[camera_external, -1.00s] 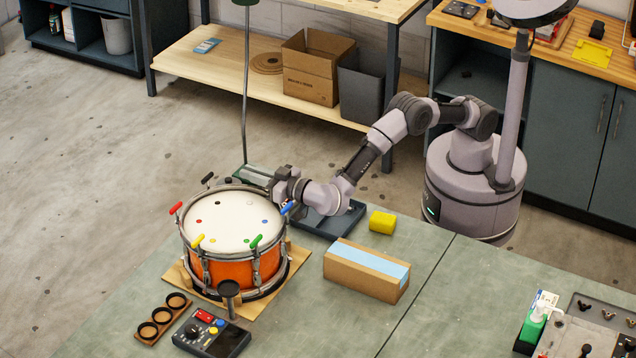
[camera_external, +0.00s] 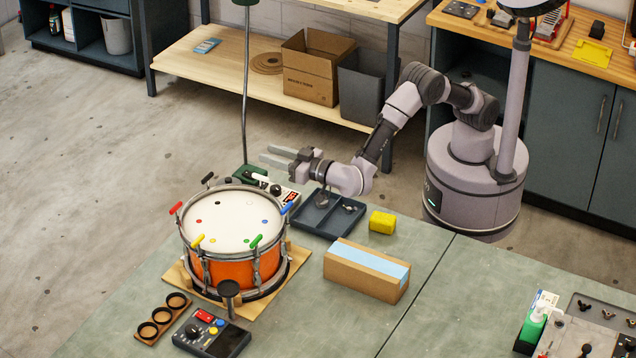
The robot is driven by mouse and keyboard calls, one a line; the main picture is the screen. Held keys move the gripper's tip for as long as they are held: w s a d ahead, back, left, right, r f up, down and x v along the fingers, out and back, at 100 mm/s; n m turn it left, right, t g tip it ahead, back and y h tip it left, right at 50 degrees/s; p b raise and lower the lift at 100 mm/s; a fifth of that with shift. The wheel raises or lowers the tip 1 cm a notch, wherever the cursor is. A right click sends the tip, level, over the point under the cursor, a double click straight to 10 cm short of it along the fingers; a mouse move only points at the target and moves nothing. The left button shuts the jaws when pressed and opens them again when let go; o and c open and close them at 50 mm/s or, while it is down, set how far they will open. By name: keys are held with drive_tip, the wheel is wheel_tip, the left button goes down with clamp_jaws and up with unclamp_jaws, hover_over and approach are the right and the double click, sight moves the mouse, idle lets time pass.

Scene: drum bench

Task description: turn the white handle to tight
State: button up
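The drum (camera_external: 232,268) has an orange shell, a pale head and a metal rim with coloured handles around it. The white handle (camera_external: 259,177) shows small at the drum's far right edge, in front of the green lamp base (camera_external: 246,172). Its exact angle is hard to tell. My gripper (camera_external: 268,154) is above and behind the white handle, apart from it. Its two grey fingers point left with a gap between them, and nothing shows in the gap.
A red-and-white device (camera_external: 290,196) sits close behind the drum. The lamp pole (camera_external: 246,90) rises left of my gripper.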

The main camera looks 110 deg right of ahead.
drive_tip(key=s+d+p, duration=0.1)
drive_tip(key=s, duration=0.8)
drive_tip(key=shift+s+r, duration=0.3)
drive_tip(key=shift+r, duration=0.1)
